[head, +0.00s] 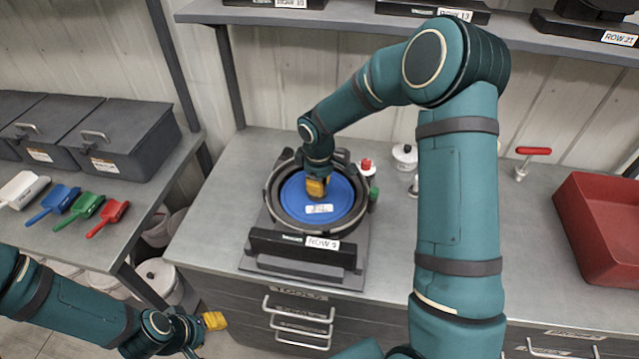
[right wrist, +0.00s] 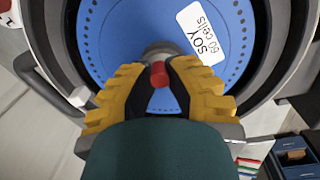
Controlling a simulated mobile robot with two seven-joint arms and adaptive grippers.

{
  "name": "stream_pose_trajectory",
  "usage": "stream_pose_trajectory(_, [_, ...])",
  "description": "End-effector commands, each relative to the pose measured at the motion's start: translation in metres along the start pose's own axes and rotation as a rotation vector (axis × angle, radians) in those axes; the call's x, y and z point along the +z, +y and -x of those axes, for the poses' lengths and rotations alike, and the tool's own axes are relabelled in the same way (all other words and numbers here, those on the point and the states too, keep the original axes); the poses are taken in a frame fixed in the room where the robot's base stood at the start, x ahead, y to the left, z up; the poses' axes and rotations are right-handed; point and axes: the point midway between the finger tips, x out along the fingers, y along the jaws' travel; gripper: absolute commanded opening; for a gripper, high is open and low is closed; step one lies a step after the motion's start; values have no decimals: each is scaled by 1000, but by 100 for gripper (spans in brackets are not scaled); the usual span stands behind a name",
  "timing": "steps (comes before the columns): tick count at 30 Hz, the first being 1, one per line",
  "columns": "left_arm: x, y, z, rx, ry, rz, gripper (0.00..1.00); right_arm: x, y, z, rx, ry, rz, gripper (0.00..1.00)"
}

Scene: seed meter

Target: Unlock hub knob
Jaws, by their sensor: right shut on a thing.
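The seed meter (head: 274,198) sits on the workbench, a dark round housing with a blue seed disc (head: 345,200) inside. The disc carries a white label reading "SOY 60 cells" (right wrist: 203,33). The hub knob, with a red part (right wrist: 158,74) and a grey round part behind it, is at the disc's centre in the right wrist view. My right gripper (head: 317,190) reaches down over the disc, its yellow fingers shut on the hub knob. The fingers hide much of the knob. My left gripper (head: 210,322) is low at the left, away from the meter; its opening is unclear.
A red bin (head: 605,225) stands on the bench at the right, near a red-handled tool (head: 532,152). Small bottles (head: 366,172) stand close behind the meter. Coloured scoops (head: 85,208) and dark lidded boxes (head: 130,140) are on the left table.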

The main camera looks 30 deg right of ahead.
Motion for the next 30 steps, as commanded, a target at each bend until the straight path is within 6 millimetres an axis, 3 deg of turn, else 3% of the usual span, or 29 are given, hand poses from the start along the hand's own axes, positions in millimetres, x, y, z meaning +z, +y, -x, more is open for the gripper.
stream_pose_trajectory(7, [0,0,0,0,0,0,47,0,-1,-1,-2,-1,1,0])
stream_pose_trajectory(8, [0,0,0,0,0,0,47,0,-1,-1,-2,-1,1,27])
stream_pose_trajectory(10, [0,0,0,0,0,0,47,0,-1,-1,-2,-1,0,50])
stream_pose_trajectory(22, [0,0,0,0,0,0,47,0,0,5,1,1,-1,50])
stream_pose_trajectory(30, [0,0,0,0,0,0,47,-1,0,51,2,2,-2,50])
